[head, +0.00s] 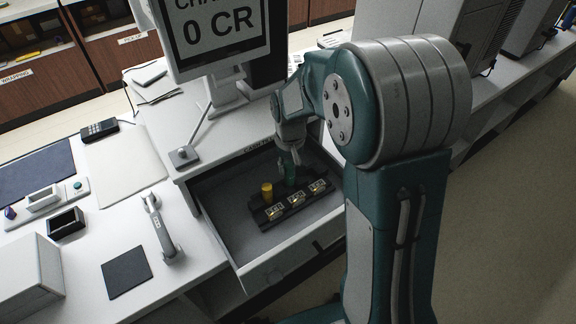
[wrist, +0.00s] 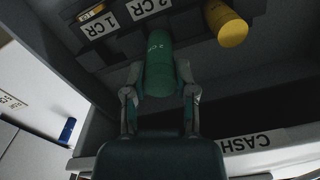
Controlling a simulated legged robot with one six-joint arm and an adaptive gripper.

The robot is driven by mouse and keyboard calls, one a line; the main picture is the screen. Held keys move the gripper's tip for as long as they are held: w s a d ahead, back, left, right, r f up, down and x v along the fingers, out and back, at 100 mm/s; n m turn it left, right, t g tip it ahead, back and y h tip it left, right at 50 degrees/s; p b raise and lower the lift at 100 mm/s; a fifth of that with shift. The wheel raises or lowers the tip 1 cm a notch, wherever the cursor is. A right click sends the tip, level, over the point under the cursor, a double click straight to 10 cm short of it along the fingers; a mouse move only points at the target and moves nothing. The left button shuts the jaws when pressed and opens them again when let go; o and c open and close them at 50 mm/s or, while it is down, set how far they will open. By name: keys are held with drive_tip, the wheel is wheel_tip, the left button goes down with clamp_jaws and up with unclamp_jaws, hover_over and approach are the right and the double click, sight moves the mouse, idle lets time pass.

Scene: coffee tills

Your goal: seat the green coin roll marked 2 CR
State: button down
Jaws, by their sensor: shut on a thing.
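The green coin roll (wrist: 159,68), marked 2 CR, is between my two fingertips in the wrist view. My gripper (wrist: 160,100) is shut on it. In the head view my gripper (head: 288,166) points down into the open cash drawer (head: 228,205), with the green roll (head: 289,176) partly hidden by it. The dark coin rack (head: 264,222) lies in the drawer with labelled slots. In the wrist view the roll's far end is at the rack, in line with the 2 CR label (wrist: 148,7). I cannot tell how deep it sits.
A yellow coin roll (head: 267,190) stands in the rack beside the green one. The till screen (head: 215,35) rises behind. A blue cylinder (wrist: 67,130) shows outside the drawer in the wrist view. A grey handled object (head: 162,228) stands on the counter.

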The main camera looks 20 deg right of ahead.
sight(289, 176)
drive_tip(key=shift+a, duration=0.15)
drive_tip(key=shift+f, duration=0.15)
drive_tip(key=shift+f, duration=0.35)
drive_tip(key=shift+f, duration=1.45)
drive_tip(key=shift+c, duration=1.7)
unclamp_jaws()
